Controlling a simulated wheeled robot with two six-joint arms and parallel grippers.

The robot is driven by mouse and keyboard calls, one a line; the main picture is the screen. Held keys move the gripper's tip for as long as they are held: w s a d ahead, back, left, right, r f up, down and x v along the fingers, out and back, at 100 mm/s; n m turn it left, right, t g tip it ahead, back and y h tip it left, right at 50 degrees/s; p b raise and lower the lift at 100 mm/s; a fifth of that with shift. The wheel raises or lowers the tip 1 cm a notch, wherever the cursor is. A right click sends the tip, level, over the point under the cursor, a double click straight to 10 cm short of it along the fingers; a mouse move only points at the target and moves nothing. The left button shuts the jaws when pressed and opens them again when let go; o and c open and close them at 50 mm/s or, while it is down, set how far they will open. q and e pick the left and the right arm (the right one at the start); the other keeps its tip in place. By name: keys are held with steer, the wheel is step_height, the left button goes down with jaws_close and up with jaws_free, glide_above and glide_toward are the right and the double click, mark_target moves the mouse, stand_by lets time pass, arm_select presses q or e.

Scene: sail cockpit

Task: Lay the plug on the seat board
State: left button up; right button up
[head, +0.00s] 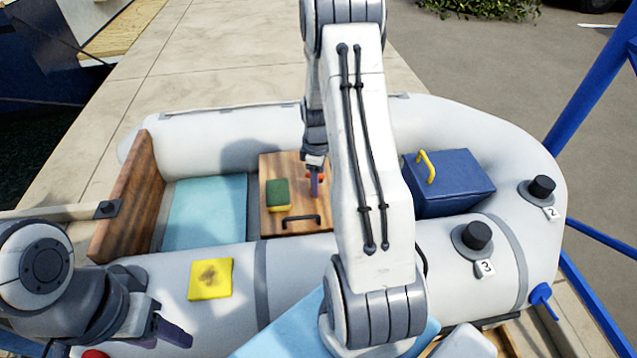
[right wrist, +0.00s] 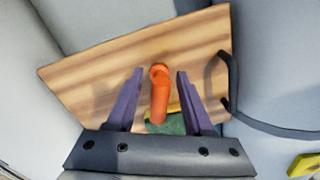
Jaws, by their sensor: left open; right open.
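The wooden seat board (head: 290,166) with a black handle lies across the middle of the boat; it also shows in the right wrist view (right wrist: 95,88). An orange-red piece, apparently the plug (right wrist: 160,95), lies on or just above the board; I cannot tell if it touches. My right gripper (head: 315,182) is open over the board, its fingers on either side of the plug without gripping it in the right wrist view (right wrist: 159,75). The arm hides the board's right edge in the head view. My left gripper (head: 168,328) is open and empty, low at the left.
A green and yellow sponge (head: 278,194) sits on the board left of the right gripper. A blue box (head: 449,184) with a yellow handle stands to the right. Numbered black-capped valves (head: 477,236) stick up on the tube.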

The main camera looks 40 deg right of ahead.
step_height(320, 180, up, 12)
steer(key=shift+f+p, duration=0.25)
steer(key=shift+p, duration=0.5)
steer(key=s+a+r, duration=0.2)
steer(key=a+r, duration=0.1)
steer(key=a, duration=0.9)
steer(key=s+a+r, duration=0.3)
steer(key=a+r, duration=0.1)
steer(key=a, duration=0.8)
steer(key=s+a, duration=0.5)
steer(key=s, duration=0.3)
steer(key=s+a+r+y, duration=0.1)
steer(key=s+a, duration=0.4)
steer(key=s, duration=0.3)
steer(key=shift+r, duration=0.1)
